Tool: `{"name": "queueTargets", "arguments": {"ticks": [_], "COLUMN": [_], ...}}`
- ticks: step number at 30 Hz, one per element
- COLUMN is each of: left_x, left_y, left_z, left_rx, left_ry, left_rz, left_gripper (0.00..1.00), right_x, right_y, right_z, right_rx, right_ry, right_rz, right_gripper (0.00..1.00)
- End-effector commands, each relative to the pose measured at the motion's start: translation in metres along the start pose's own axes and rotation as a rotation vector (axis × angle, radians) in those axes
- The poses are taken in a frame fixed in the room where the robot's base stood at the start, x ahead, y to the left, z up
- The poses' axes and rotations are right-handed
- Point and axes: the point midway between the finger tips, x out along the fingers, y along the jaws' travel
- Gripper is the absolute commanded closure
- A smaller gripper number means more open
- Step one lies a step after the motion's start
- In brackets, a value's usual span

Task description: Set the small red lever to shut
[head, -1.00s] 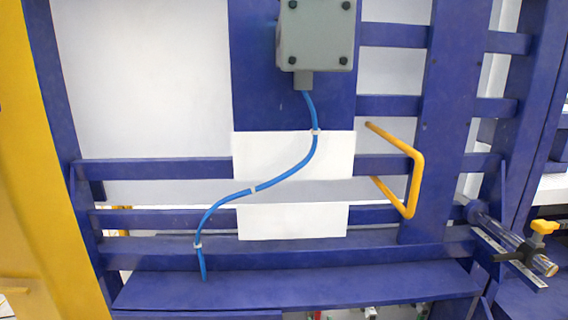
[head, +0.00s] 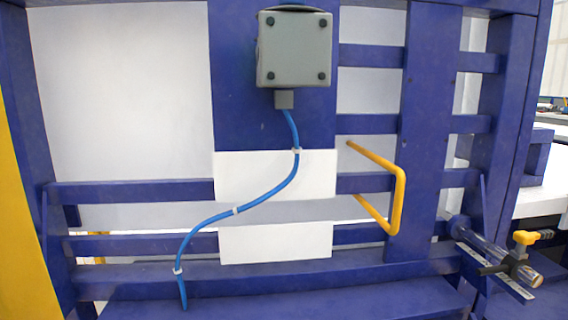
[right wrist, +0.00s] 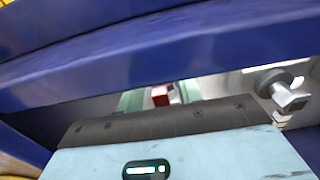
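A small red block-shaped part (right wrist: 160,96) shows in the right wrist view, in the gap beneath a blue beam. It may be the small red lever, but it is too small to tell its setting. In the head view I see no red lever. A yellow lever (head: 525,238) sits on a dark clamp around a clear tube (head: 495,252) at the right. Neither gripper shows in the head view, and no gripper fingers can be made out in the right wrist view.
The blue frame (head: 425,130) fills most of the head view. A grey box (head: 295,48) hangs at its top, with a blue cable (head: 262,198) below. A bent yellow handle (head: 400,200) sticks out. A blue beam (right wrist: 150,65) crosses the right wrist view above a metal fitting (right wrist: 290,97).

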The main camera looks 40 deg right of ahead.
Motion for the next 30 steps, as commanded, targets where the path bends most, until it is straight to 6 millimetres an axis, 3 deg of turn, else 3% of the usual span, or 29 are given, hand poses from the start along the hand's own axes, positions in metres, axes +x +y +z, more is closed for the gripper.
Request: {"name": "queueTargets", "arguments": {"ticks": [4, 12, 23, 30], "left_x": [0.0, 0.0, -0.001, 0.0], "left_y": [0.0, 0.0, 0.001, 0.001], "left_z": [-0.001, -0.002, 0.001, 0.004], "left_rx": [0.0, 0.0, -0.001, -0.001], "left_ry": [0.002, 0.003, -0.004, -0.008], "left_rz": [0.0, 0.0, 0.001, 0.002], "left_gripper": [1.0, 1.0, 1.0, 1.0], "right_x": [0.0, 0.0, 0.0, 0.006], "right_y": [0.0, 0.0, -0.001, -0.014], "right_z": [-0.001, -0.001, -0.001, -0.001], "right_rx": [0.0, 0.0, 0.003, 0.041], "right_ry": [0.0, 0.0, 0.0, -0.001], "right_rz": [0.0, 0.0, 0.0, -0.002], "right_gripper": [0.66, 1.0, 1.0, 1.0]}}
